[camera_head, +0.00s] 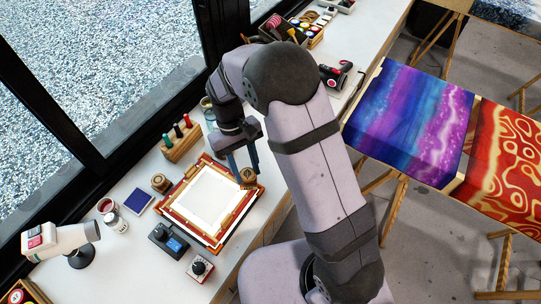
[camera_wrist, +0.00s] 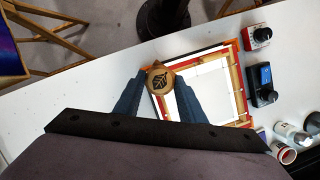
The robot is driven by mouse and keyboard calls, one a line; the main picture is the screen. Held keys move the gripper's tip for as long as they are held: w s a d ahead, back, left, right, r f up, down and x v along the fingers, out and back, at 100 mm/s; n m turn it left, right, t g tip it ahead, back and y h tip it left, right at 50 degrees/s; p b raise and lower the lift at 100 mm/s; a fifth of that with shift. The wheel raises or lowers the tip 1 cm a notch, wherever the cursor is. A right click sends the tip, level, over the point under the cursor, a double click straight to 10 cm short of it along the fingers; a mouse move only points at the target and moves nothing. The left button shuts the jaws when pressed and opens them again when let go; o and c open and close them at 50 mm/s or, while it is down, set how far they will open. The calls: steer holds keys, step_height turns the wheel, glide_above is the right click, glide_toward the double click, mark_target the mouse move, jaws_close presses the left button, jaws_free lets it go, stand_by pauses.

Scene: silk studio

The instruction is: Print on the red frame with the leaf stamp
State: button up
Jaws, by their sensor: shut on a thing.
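My gripper (camera_head: 243,166) is shut on a round wooden stamp (camera_head: 248,178) over the right corner of the red frame (camera_head: 186,228). In the wrist view the stamp (camera_wrist: 160,77) sits between my fingertips, with a dark leaf mark on its top. The red frame lies flat on the white table around a pale panel (camera_head: 209,196), with wooden strips along its inside. The frame also shows in the wrist view (camera_wrist: 204,53), partly behind the stamp and my fingers. I cannot tell whether the stamp touches the frame.
A second wooden stamp (camera_head: 160,183) stands left of the frame, near a blue pad (camera_head: 138,201) and small jars (camera_head: 115,222). A wooden block with colored handles (camera_head: 180,142) stands behind. Two small devices (camera_head: 168,239) (camera_head: 200,268) sit close to the frame's front left edge.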

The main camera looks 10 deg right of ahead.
steer(key=s+a+n+t+h, duration=0.1)
steer(key=a+n, duration=0.4)
steer(key=a, duration=0.5)
steer(key=shift+s+a, duration=0.2)
steer(key=shift+s, duration=0.05)
steer(key=shift+f, duration=0.25)
steer(key=shift+f+b, duration=1.65)
steer(key=shift+f, duration=0.3)
steer(key=shift+f, duration=0.4)
steer(key=shift+s+d+f, duration=0.1)
steer(key=shift+s+f, duration=0.05)
steer(key=shift+f, duration=0.1)
stand_by(0.7)
steer(key=shift+r, duration=0.1)
